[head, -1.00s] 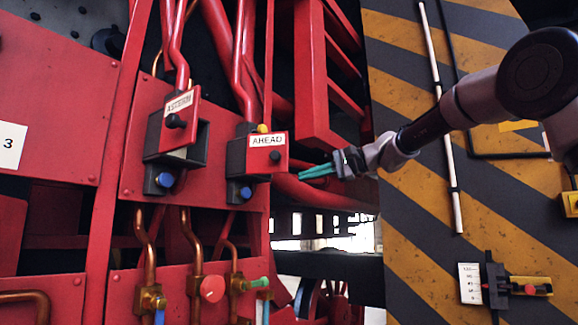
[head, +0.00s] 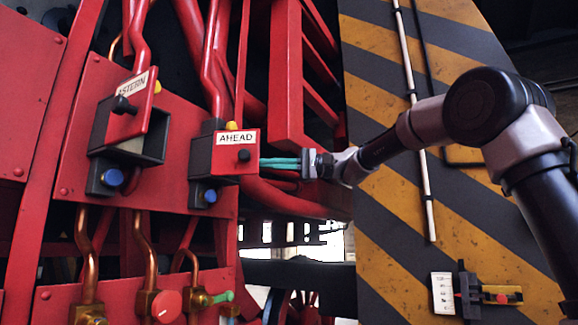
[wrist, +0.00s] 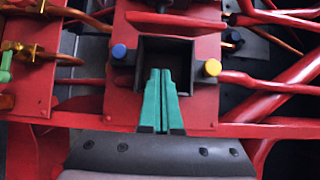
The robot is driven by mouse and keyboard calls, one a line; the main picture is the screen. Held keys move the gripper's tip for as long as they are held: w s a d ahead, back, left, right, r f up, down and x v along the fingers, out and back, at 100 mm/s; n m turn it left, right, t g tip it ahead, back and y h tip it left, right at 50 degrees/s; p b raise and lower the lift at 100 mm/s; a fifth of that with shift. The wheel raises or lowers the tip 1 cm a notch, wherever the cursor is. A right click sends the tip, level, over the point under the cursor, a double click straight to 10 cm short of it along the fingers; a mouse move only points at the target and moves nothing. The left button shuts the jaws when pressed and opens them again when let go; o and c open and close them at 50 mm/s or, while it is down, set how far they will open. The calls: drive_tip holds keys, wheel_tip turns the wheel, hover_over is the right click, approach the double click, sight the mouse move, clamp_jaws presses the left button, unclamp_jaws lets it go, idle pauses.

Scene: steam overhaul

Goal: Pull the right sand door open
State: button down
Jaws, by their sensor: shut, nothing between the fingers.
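The right sand door is the red plate labelled AHEAD (head: 225,160), with a black knob (head: 244,156), in the head view. It appears to stand out from its dark box. In the wrist view the open dark box (wrist: 180,48) shows between a blue knob (wrist: 119,51) and a yellow knob (wrist: 212,67). My gripper (head: 262,163) has teal fingers shut with nothing between them, at the door's right edge in the head view. In the wrist view the fingers (wrist: 160,74) lie in front of the box opening. I cannot tell whether they touch the door.
The left door, labelled ASTERN (head: 128,105), stands ajar over its dark box. Copper pipes and valves (head: 168,304) run below. Red pipes (head: 290,200) pass below and behind my gripper. A striped panel (head: 385,90) stands on the right.

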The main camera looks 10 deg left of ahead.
sight(249, 153)
drive_tip(key=s, duration=0.2)
drive_tip(key=s+a, duration=0.1)
drive_tip(key=s, duration=0.1)
drive_tip(key=shift+s+a, duration=0.15)
drive_tip(key=s, duration=0.4)
drive_tip(key=shift+s, duration=0.35)
